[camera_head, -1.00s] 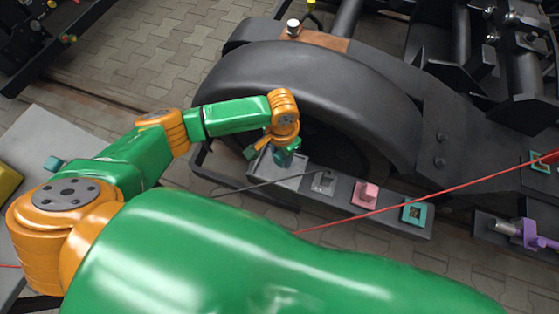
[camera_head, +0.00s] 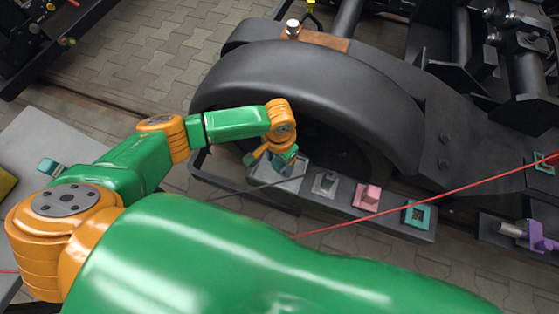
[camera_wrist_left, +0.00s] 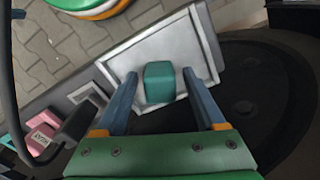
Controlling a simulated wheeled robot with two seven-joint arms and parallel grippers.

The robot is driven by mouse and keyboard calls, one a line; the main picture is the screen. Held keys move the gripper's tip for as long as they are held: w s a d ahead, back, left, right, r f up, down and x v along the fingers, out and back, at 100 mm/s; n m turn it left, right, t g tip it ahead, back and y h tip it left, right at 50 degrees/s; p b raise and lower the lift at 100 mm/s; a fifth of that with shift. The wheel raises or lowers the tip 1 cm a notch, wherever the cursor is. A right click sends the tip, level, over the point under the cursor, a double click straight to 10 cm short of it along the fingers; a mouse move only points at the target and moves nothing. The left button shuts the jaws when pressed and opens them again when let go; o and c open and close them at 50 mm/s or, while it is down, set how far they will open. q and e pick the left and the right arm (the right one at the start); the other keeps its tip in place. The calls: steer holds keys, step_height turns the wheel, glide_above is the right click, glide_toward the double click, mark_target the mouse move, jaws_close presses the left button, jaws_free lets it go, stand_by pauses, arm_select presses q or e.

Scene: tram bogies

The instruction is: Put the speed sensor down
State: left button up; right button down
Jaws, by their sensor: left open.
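A teal block (camera_wrist_left: 159,83), which I take to be the speed sensor, rests on the light grey rimmed tray (camera_wrist_left: 203,33) in the left wrist view. My left gripper (camera_wrist_left: 160,75) is open, with one blue finger on each side of the block and a visible gap at each side. In the head view my left gripper (camera_head: 274,165) is over the tray (camera_head: 292,184) at the left end of the grey rail, beside the big dark wheel. The wrist and fingers mostly hide the block there. My right gripper is not in view.
Right of the tray, the rail carries a grey socket (camera_head: 325,184), a pink block (camera_head: 367,196) and a teal square frame (camera_head: 416,214). The dark wheel (camera_head: 310,85) stands close behind. A red cable (camera_head: 450,192) crosses in front. A purple part (camera_head: 536,236) lies at right.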

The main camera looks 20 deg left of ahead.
arm_select(q)
step_height(320, 180, up, 12)
steer(key=p, duration=0.4)
